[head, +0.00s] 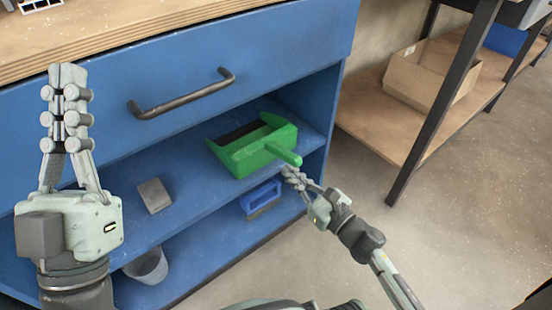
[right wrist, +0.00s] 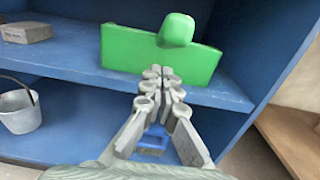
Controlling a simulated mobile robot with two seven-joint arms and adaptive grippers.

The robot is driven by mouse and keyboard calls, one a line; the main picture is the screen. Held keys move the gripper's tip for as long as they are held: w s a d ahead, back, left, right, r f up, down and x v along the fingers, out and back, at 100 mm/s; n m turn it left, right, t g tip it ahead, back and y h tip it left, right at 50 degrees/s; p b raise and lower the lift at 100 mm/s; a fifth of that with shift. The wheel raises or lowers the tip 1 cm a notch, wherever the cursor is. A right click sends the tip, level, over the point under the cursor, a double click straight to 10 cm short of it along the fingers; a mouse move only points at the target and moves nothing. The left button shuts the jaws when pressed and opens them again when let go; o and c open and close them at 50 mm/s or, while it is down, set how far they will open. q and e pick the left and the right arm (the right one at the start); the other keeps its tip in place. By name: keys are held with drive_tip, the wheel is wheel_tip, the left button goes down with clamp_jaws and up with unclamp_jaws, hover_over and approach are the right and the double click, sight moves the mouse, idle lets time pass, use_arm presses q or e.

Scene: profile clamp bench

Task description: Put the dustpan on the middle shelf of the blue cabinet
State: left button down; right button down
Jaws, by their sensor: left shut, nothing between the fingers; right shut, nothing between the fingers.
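The green dustpan (head: 250,150) rests on the middle shelf (head: 185,213) of the blue cabinet (head: 80,125), near its right end, with its handle pointing out toward the front. It also shows in the right wrist view (right wrist: 125,50), handle end toward the camera. My right gripper (head: 290,173) is shut and empty, just in front of and below the handle end. In the right wrist view my right gripper (right wrist: 160,72) overlaps the dustpan's lower edge; I cannot tell whether they touch. My left gripper (head: 68,75) is shut and empty, pointing up in front of the cabinet's left part.
A grey block (head: 153,195) lies on the middle shelf left of the dustpan. A blue brush (head: 262,197) and a grey bucket (head: 148,266) are on the lower shelf. A drawer handle (head: 182,95) sticks out above. A rack with a cardboard box (head: 428,78) stands at right.

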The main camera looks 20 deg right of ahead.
sight(262, 143)
use_arm(q)
drive_tip(key=shift+w+f, duration=0.1)
drive_tip(key=shift+w, duration=0.05)
use_arm(e)
drive_tip(key=x, duration=0.6)
drive_tip(key=shift+w, duration=0.1)
